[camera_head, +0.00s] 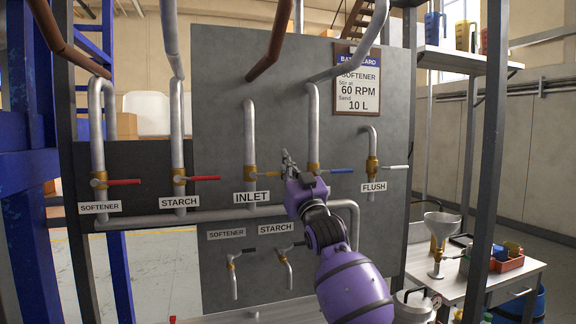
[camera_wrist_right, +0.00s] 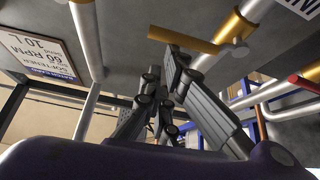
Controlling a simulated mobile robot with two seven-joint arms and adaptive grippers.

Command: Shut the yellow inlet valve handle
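The yellow inlet valve handle (camera_head: 268,174) points right, roughly level, from its brass valve on the vertical grey pipe above the INLET label (camera_head: 251,197). It also shows in the right wrist view as a yellow bar (camera_wrist_right: 183,40) joined to the brass valve body (camera_wrist_right: 233,32). My right gripper (camera_head: 288,160) is raised just right of the handle's free end. In the wrist view, its fingertips (camera_wrist_right: 160,65) lie close to the handle in the picture; I cannot tell whether they touch. The spacing of the fingers is unclear. My left gripper is out of view.
Red handles (camera_head: 124,182) of the softener and starch valves are left. A blue handle (camera_head: 341,171) is close right of my right gripper, and a white flush handle (camera_head: 396,167) is farther right. A grey panel (camera_head: 220,80) stands behind. A white table (camera_head: 485,275) holds a funnel.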

